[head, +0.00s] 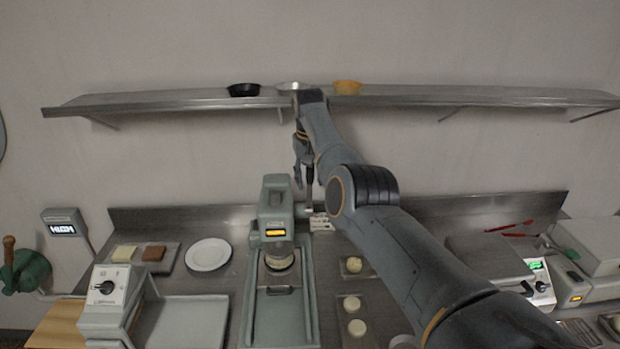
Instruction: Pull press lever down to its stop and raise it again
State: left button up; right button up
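The press (276,208) is a grey-green machine with a yellow-lit display on its head, standing on the steel counter left of my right arm. Under its head is a round die, with a pale round piece (279,262) below it. My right gripper (303,180) points down at the right side of the press head, close to it. A narrow upright part beside the head, between the fingertips and the press, may be the lever; the gripper largely hides it. I cannot tell whether the fingers are closed on it. My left gripper is out of view.
A wall shelf (200,101) with bowls runs above the counter. A white plate (208,254) and a dial machine (108,298) stand left of the press. Small trays with dough rounds (352,303) lie right of it. Red tongs (510,229) lie at the back right.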

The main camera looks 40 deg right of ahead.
jog(key=shift+s+r, duration=0.1)
jog(key=shift+r, duration=0.2)
jog(key=r, duration=0.3)
jog(key=s+a+r, duration=0.1)
jog(key=r, duration=0.7)
jog(key=shift+s+a+r, duration=0.15)
jog(key=shift+s+a, duration=0.05)
